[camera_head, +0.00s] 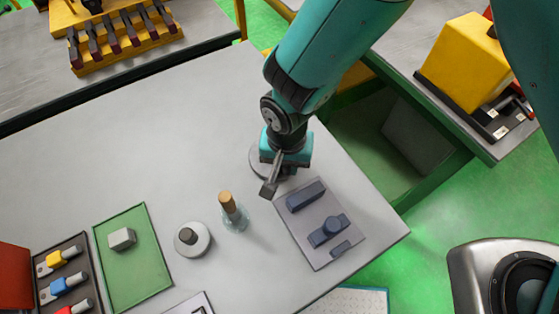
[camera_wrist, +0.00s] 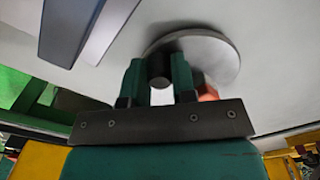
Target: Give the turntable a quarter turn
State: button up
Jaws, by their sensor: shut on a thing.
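The turntable, as I take it, is a grey round disc (camera_head: 257,160) near the right side of the table, mostly hidden behind my gripper. In the wrist view the disc (camera_wrist: 215,52) lies just beyond my fingers. My gripper (camera_wrist: 160,85) has its two teal fingers on either side of a dark round peg (camera_wrist: 160,68) at the disc's near edge, shut on it. In the head view my gripper (camera_head: 285,150) points down over the disc, and its fingertips are hidden.
A grey plate (camera_head: 310,235) with dark blocks lies close in front of my gripper. A green tray (camera_head: 135,270) is further left. The table's back middle is clear.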

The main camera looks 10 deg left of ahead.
jog(key=shift+d+n, duration=0.15)
jog(key=shift+n, duration=0.25)
jog(key=shift+w+d+n+b, duration=0.2)
jog(key=shift+w+d+n, duration=0.15)
jog(key=shift+n, duration=0.7)
jog(key=shift+w+d+n+b, duration=0.2)
jog(key=shift+w+n, duration=0.1)
jog(key=shift+n, duration=0.75)
jog(key=shift+w+d+n, duration=0.15)
jog(key=shift+w+n, duration=0.3)
jog(key=shift+n, duration=0.75)
jog(key=shift+w+d+n, duration=0.1)
jog(key=shift+w+n, duration=0.35)
jog(key=shift+n, duration=0.75)
jog(key=shift+w+a+n+b, duration=0.1)
jog(key=shift+w+n+b, duration=0.25)
jog(key=shift+n, duration=0.6)
jog(key=shift+w+n+b, duration=0.1)
jog(key=shift+w+n, duration=0.35)
jog(key=shift+n, duration=0.5)
jog(key=shift+w+a+n, duration=0.2)
jog(key=shift+w+n, duration=0.15)
jog(key=shift+n, duration=0.65)
jog(key=shift+w+a+n, duration=0.2)
jog(key=shift+w+n, duration=0.15)
jog(key=shift+n, duration=0.65)
jog(key=shift+w+a+n, duration=0.1)
jog(key=shift+n, duration=0.2)
jog(key=o, duration=0.9)
